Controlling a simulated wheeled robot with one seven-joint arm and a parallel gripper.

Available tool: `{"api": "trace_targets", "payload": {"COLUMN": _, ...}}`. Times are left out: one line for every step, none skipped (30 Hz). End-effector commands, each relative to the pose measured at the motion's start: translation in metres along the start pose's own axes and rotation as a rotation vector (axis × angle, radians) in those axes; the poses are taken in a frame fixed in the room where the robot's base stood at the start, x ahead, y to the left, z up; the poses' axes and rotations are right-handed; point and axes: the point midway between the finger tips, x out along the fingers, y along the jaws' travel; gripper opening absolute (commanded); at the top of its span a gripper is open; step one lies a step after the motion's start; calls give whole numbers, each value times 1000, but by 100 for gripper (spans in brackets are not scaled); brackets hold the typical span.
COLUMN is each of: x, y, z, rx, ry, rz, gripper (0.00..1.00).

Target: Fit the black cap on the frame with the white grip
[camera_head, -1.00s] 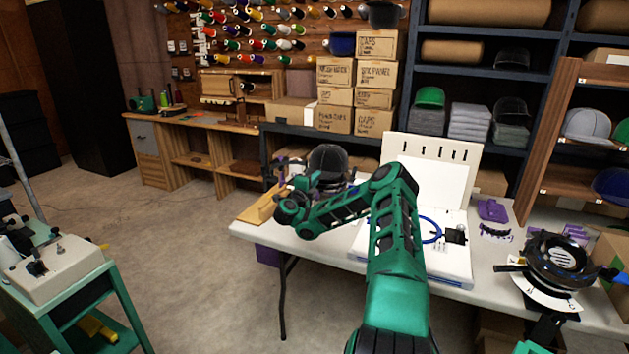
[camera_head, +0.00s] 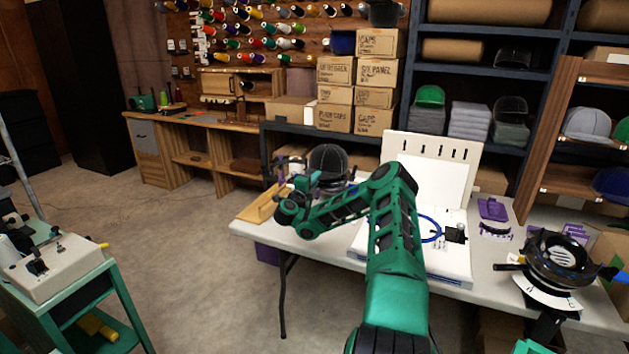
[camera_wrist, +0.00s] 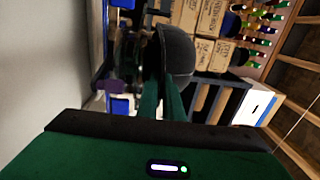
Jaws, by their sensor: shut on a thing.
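The black cap (camera_head: 328,161), dark with pale stitching, is at the far left end of the white table, beyond my forearm. My gripper (camera_head: 312,184) is at the cap's lower near side and is shut on it; the fingers are partly hidden. In the wrist view the cap (camera_wrist: 178,50) is at the tips of my green fingers (camera_wrist: 162,98). A dark upright frame (camera_head: 283,166) with purple parts stands just left of the cap. I cannot make out a white grip on it, nor whether cap and frame touch.
A white board with an upright back (camera_head: 462,178) and a blue ring lies right of my arm. A black round fixture (camera_head: 558,262) is at the table's right end. A wooden block (camera_head: 262,206) lies at the left edge. Boxes (camera_head: 356,85) and shelves stand behind.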

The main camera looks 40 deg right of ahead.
Motion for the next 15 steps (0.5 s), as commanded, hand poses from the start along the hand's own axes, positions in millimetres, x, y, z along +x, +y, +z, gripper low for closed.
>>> {"api": "trace_targets", "payload": {"x": 0, "y": 1, "z": 0, "rx": 0, "ry": 0, "rz": 0, "gripper": 0}}
{"api": "trace_targets", "payload": {"x": 0, "y": 2, "z": 0, "rx": 0, "ry": 0, "rz": 0, "gripper": 0}}
{"api": "trace_targets", "payload": {"x": 0, "y": 3, "z": 0, "rx": 0, "ry": 0, "rz": 0, "gripper": 0}}
{"api": "trace_targets", "payload": {"x": 0, "y": 4, "z": 0, "rx": 0, "ry": 0, "rz": 0, "gripper": 0}}
{"api": "trace_targets", "payload": {"x": 0, "y": 5, "z": 0, "rx": 0, "ry": 0, "rz": 0, "gripper": 0}}
{"api": "trace_targets", "payload": {"x": 0, "y": 6, "z": 0, "rx": 0, "ry": 0, "rz": 0, "gripper": 0}}
{"api": "trace_targets", "payload": {"x": 0, "y": 6, "z": 0, "rx": 0, "ry": 0, "rz": 0, "gripper": 0}}
{"api": "trace_targets", "payload": {"x": 0, "y": 7, "z": 0, "rx": 0, "ry": 0, "rz": 0, "gripper": 0}}
{"api": "trace_targets", "payload": {"x": 0, "y": 8, "z": 0, "rx": 0, "ry": 0, "rz": 0, "gripper": 0}}
{"api": "trace_targets", "payload": {"x": 0, "y": 9, "z": 0, "rx": 0, "ry": 0, "rz": 0, "gripper": 0}}
{"api": "trace_targets", "payload": {"x": -1, "y": 10, "z": 0, "rx": 0, "ry": 0, "rz": 0, "gripper": 0}}
{"api": "trace_targets", "payload": {"x": -1, "y": 10, "z": 0, "rx": 0, "ry": -1, "rz": 0, "gripper": 0}}
{"api": "trace_targets", "payload": {"x": -1, "y": 11, "z": 0, "rx": 0, "ry": -1, "rz": 0, "gripper": 0}}
{"api": "trace_targets", "payload": {"x": -1, "y": 12, "z": 0, "rx": 1, "ry": -1, "rz": 0, "gripper": 0}}
{"api": "trace_targets", "payload": {"x": -1, "y": 13, "z": 0, "rx": 1, "ry": -1, "rz": 0, "gripper": 0}}
